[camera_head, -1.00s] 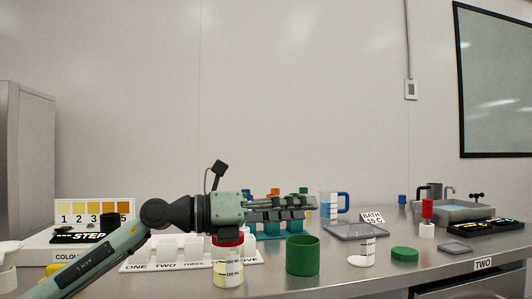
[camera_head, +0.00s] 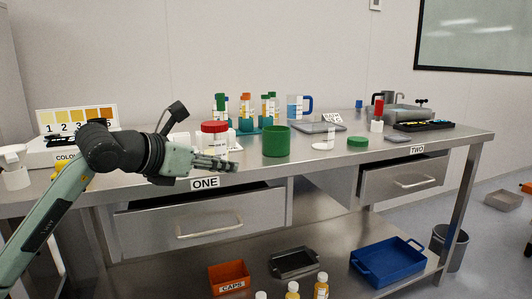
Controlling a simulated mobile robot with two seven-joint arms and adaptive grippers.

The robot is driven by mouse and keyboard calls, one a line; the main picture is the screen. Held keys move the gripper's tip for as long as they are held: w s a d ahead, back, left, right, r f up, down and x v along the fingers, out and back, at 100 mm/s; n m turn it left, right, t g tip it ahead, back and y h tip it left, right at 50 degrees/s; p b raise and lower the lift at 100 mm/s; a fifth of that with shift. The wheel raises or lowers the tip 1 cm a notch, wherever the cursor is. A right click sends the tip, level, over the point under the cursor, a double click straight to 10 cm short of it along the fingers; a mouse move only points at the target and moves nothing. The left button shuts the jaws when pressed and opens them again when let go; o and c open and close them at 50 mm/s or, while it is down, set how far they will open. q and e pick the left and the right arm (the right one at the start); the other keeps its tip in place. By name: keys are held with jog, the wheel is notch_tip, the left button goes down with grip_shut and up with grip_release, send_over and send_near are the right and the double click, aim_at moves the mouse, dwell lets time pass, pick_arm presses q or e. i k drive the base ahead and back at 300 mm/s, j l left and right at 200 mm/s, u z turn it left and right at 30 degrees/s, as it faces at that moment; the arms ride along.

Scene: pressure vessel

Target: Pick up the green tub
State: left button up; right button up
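The green tub (camera_head: 276,142) stands upright on the steel bench, near its front edge, with an open top. A flat green lid (camera_head: 357,141) lies on the bench to its right, apart from it. My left gripper (camera_head: 230,164) points right, in front of the bench edge above the ONE label. Its fingertips are left of the tub and lower in the picture, apart from it. I see the fingers nearly edge-on and nothing shows in them; their opening cannot be told. My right gripper is not in view.
A red-capped jar (camera_head: 215,135) stands left of the tub, behind my gripper. A teal tube rack (camera_head: 246,128) and a blue-handled jug (camera_head: 298,106) are behind it. A small white-based weight or dish (camera_head: 323,145) sits to the right. The drawers ONE (camera_head: 200,216) and TWO (camera_head: 405,178) stand partly open.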

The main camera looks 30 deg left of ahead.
aim_at(276, 139)
jog(key=k+u, duration=0.1)
jog(key=u, duration=0.25)
jog(key=k+u, duration=0.1)
jog(key=u, duration=0.2)
jog(key=k+j+u, duration=0.1)
jog(key=u, duration=0.25)
jog(key=i+l+u, duration=0.15)
jog(key=l+u, duration=0.15)
jog(key=u, duration=0.15)
jog(key=l+u, duration=0.4)
jog(key=i+l, duration=0.1)
jog(key=l, duration=0.45)
jog(key=i+l, duration=0.1)
jog(key=l, duration=0.4)
jog(key=i+l, duration=0.15)
jog(key=l, duration=0.4)
jog(key=i+l, duration=0.1)
jog(key=l, duration=0.45)
jog(key=i+l, duration=0.1)
jog(key=l, duration=0.4)
jog(key=i+l, duration=0.1)
jog(key=l, duration=0.45)
jog(key=i+l, duration=0.1)
jog(key=l, duration=0.45)
